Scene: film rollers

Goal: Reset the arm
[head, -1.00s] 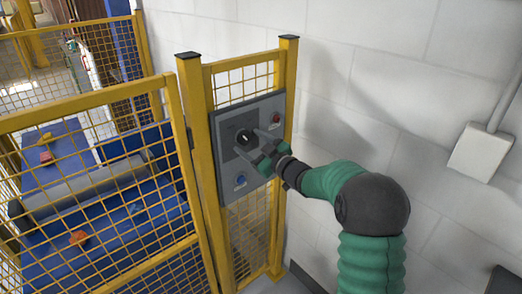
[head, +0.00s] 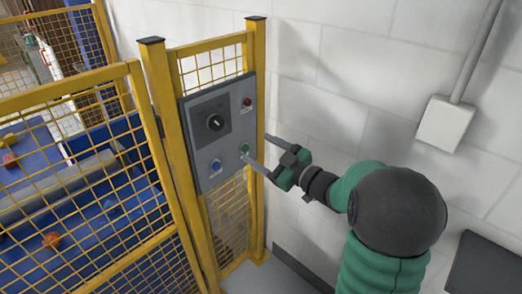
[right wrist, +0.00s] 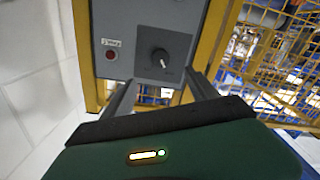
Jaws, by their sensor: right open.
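My right gripper (head: 258,152) is open and empty in the head view, in front of the right edge of a grey control panel (head: 189,114). One finger points at the panel's lower right; the other reaches past its right edge. The panel carries a black rotary knob (head: 215,122), a red button (head: 247,102), a green button (head: 244,149) and a blue button (head: 215,165). In the right wrist view the open fingers (right wrist: 158,90) stand apart, with the knob (right wrist: 160,57) and the red button (right wrist: 111,55) beyond them. My left gripper is not in view.
The panel is mounted on a yellow mesh fence (head: 158,110). Behind the fence are a blue surface, a grey roller (head: 80,185) and orange pieces (head: 51,240). A white wall (head: 340,70) with a pale box (head: 446,122) stands close on the right.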

